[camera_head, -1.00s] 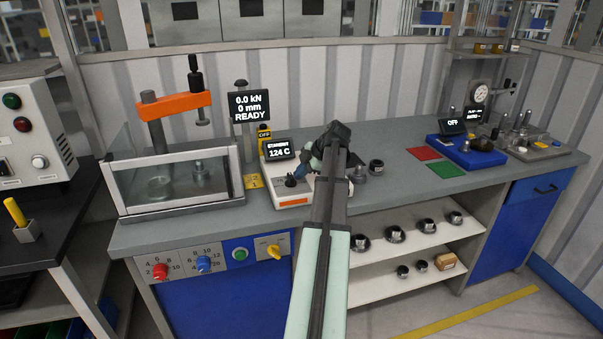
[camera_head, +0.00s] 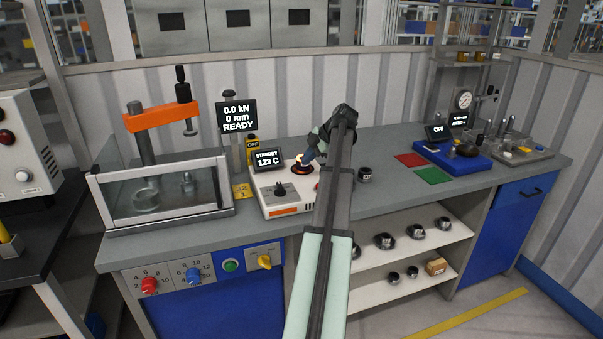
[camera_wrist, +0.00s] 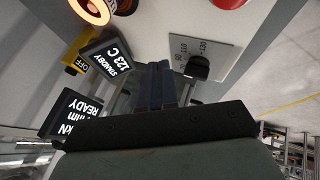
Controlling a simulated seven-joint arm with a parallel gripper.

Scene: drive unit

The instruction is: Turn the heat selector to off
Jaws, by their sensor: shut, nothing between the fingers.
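The heater unit (camera_head: 290,207) is a white box on the bench. Its display (camera_head: 268,158) reads STANDBY 123 C. The heat selector (camera_head: 281,190) is a black knob on its top, in front of the display. In the wrist view the knob (camera_wrist: 197,67) sits on a grey scale plate with marks such as 110 and 130; I cannot tell exactly where it points. My gripper (camera_head: 307,160) is above the unit, behind and right of the knob, near an orange-glowing ring (camera_head: 299,170). In the wrist view its fingers (camera_wrist: 160,82) are shut, empty and apart from the knob.
A glass-walled press (camera_head: 165,190) stands left of the unit, with a READY screen (camera_head: 237,115) behind. A yellow OFF tag (camera_head: 252,143) is behind the display. A red button (camera_wrist: 230,2) is near the knob. Red and green mats (camera_head: 432,175) lie right.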

